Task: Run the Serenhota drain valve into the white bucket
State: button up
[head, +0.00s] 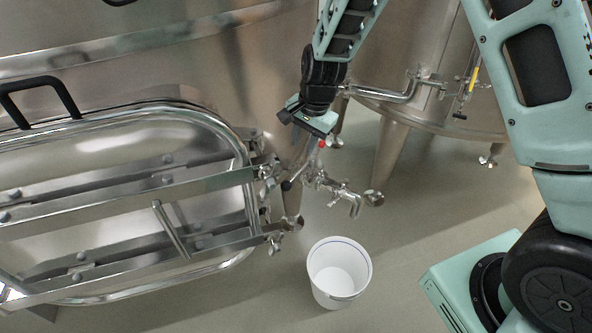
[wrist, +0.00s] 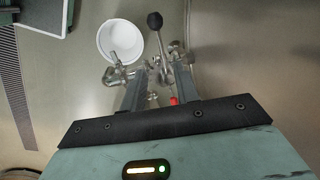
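The drain valve (head: 340,190) is a steel fitting low on the large vat, with its spout turned down; it also shows in the wrist view (wrist: 124,72). A lever with a black knob (wrist: 155,21) rises beside it, its knob at the left of the valve in the head view (head: 287,185). The white bucket (head: 339,272) stands upright on the floor below and looks empty; the wrist view shows it at the upper left (wrist: 108,48). My gripper (wrist: 159,75) is above the valve, fingers apart. The lever appears between them in the picture; contact cannot be told.
The large vat's oval door (head: 120,190) with steel bars fills the left. A second vat (head: 430,60) with a pipe (head: 385,95) stands behind, at the right. A red part (head: 321,143) sits just under my gripper. Floor around the bucket is clear.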

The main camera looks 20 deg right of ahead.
aim_at(295, 176)
jog(key=f, duration=0.3)
jog(key=w+a+f, duration=0.1)
jog(key=f, duration=0.7)
jog(key=shift+w+a+f, duration=0.15)
jog(key=shift+w+a, duration=0.05)
jog(key=shift+w, duration=0.2)
grip_shut()
